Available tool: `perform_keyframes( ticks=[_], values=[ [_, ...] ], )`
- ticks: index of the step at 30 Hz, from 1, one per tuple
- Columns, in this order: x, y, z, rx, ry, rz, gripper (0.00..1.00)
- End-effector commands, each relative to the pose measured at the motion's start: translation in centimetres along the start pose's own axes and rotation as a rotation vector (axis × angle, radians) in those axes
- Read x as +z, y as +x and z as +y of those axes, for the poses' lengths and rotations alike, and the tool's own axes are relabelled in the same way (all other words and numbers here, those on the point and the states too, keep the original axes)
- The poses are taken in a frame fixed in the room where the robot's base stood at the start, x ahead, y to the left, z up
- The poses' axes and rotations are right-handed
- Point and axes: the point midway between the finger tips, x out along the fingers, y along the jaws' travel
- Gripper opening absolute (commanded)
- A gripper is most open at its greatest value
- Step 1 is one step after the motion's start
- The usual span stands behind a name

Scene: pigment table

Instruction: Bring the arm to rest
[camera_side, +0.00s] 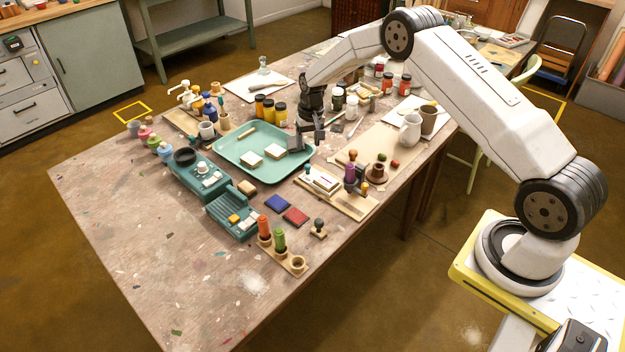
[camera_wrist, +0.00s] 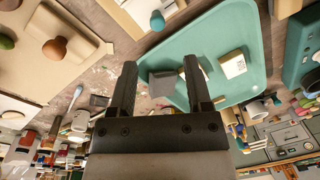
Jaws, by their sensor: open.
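My gripper (camera_side: 308,140) hangs above the right rim of the teal tray (camera_side: 228,147) in the side view, its jaws apart. In the wrist view my gripper (camera_wrist: 160,82) shows two dark fingers spread, with nothing held between them. The teal tray (camera_wrist: 222,40) lies beyond and below the fingers there. Two pale blocks (camera_side: 251,159) (camera_side: 276,151) rest in the tray in the side view. A grey block (camera_wrist: 163,84) shows between the fingers in the wrist view, lower than them; whether it touches the tray floor is hard to tell.
Jars (camera_side: 279,112) stand behind the tray. A white jug (camera_side: 410,130) and brown cup (camera_side: 429,120) stand at the right. The table's left front (camera_side: 120,240) is mostly clear.

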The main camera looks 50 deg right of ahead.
Motion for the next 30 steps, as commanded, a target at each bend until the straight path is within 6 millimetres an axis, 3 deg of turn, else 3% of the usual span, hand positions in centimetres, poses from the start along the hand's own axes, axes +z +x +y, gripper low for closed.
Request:
perform_keyframes(
  ticks=[17, 23, 30],
  values=[
    [0.3, -0.9, -0.2, 0.001, -0.009, 0.005, 0.64],
    [1.9, -2.8, -1.0, 0.005, -0.046, 0.021, 0.64],
    [5.8, -6.4, -2.2, 0.012, -0.120, 0.056, 0.64]
  ],
)
